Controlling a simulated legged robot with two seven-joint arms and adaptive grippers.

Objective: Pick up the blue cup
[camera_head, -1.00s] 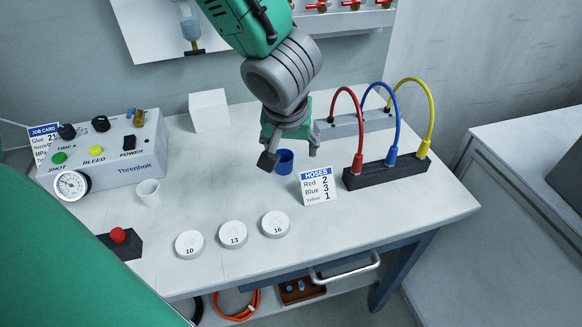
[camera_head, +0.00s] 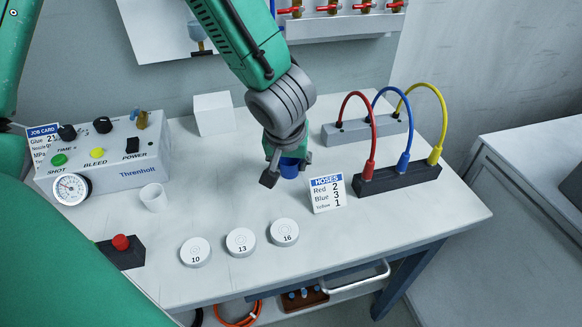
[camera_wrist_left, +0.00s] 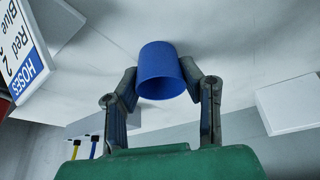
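The small blue cup (camera_head: 289,168) is at the middle of the white bench, between the fingers of my left gripper (camera_head: 285,172). In the left wrist view the blue cup (camera_wrist_left: 160,72) has a fingertip against each side, so my left gripper (camera_wrist_left: 161,82) looks shut on it. The fingers hide part of the cup in the head view. I cannot tell whether the cup is clear of the bench top. My right gripper is not in view.
A HOSES card (camera_head: 327,193) and a black block (camera_head: 398,179) with red, blue and yellow hoses stand to the right. A white box (camera_head: 213,115) is behind. Numbered white discs (camera_head: 240,242), a white cup (camera_head: 154,198) and a control box (camera_head: 105,160) are nearer or left.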

